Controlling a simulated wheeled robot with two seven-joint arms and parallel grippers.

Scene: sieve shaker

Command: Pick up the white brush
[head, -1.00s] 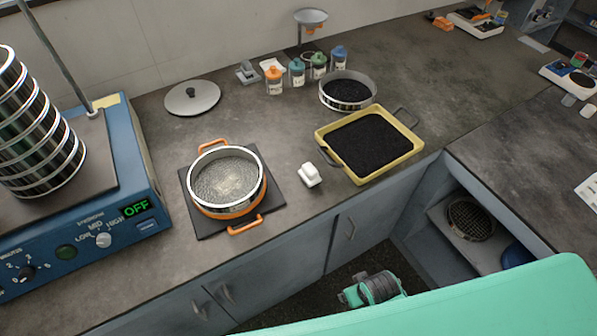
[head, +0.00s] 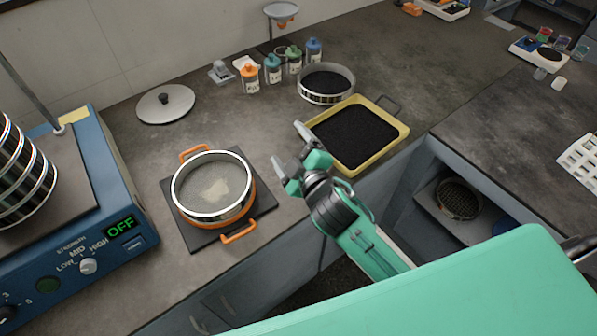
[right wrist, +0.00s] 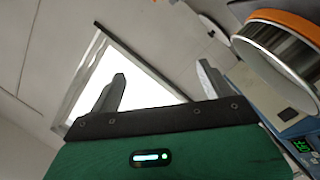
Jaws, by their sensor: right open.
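I cannot make out the white brush now. Its spot on the bench, between the sieve pan and the yellow tray, is covered by my right gripper in the head view. My right gripper (head: 288,148) is open, its two pale fingers spread and pointing up and to the left in the picture. No object shows between the fingers. In the right wrist view the open fingers (right wrist: 160,85) stand against a bright ceiling panel, and no brush shows there. My left gripper is not in view.
A sieve with orange handles (head: 213,187) sits on a dark plate left of the gripper. The yellow tray (head: 401,127) of black grains is close on the right, with a round sieve (head: 326,98) behind. The blue shaker (head: 128,205) stands left, reading OFF.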

